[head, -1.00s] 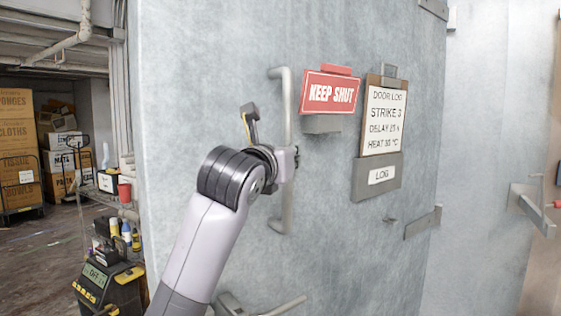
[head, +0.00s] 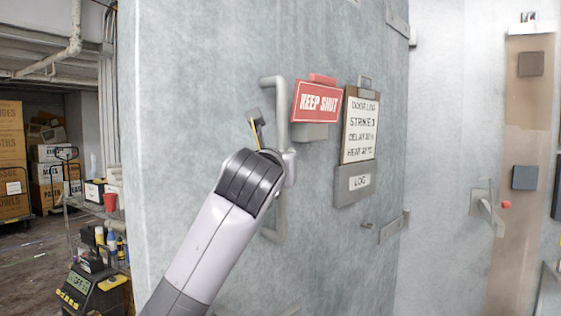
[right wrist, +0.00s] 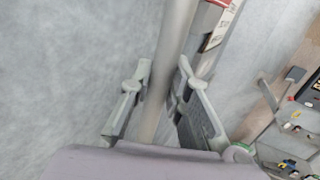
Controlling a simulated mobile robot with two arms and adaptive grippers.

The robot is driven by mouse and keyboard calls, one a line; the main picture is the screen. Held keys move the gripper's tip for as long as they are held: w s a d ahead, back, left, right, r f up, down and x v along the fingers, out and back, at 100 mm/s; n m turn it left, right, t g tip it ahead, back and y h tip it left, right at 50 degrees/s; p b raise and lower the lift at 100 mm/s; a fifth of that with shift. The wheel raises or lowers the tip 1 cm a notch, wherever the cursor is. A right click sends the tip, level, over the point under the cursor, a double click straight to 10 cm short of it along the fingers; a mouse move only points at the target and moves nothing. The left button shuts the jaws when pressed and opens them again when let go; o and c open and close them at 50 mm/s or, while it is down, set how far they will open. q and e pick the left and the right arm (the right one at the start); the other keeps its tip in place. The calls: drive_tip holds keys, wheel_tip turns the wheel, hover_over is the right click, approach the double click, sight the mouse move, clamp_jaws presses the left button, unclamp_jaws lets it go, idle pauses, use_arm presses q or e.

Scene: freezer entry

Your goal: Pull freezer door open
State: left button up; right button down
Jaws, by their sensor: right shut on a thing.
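The freezer door (head: 190,150) is a large grey metal panel filling the middle of the head view. My right gripper (head: 275,155) is at the middle of that handle, partly hidden behind my own wrist. In the right wrist view the handle bar (right wrist: 165,75) runs between the two fingers of my right gripper (right wrist: 158,85), which is shut on it. Beyond the door's left edge the storage room shows. My left gripper is not in view.
A red KEEP SHUT sign (head: 316,102) and a door log board (head: 360,128) are on the door, right of the handle. Brackets (head: 391,226) sit near its right edge. A wall latch (head: 485,206) is further right. A loaded cart (head: 98,225) stands left.

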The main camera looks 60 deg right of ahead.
drive_tip(key=c, duration=1.9)
unclamp_jaws()
drive_tip(key=shift+r, duration=0.2)
drive_tip(key=shift+c, duration=0.2)
drive_tip(key=o, duration=0.5)
drive_tip(key=shift+s+d+f, duration=0.1)
drive_tip(key=shift+d+f, duration=0.15)
drive_tip(key=shift+d, duration=0.1)
drive_tip(key=shift+c, duration=0.2)
drive_tip(key=shift+a, duration=0.1)
drive_tip(key=v, duration=1.2)
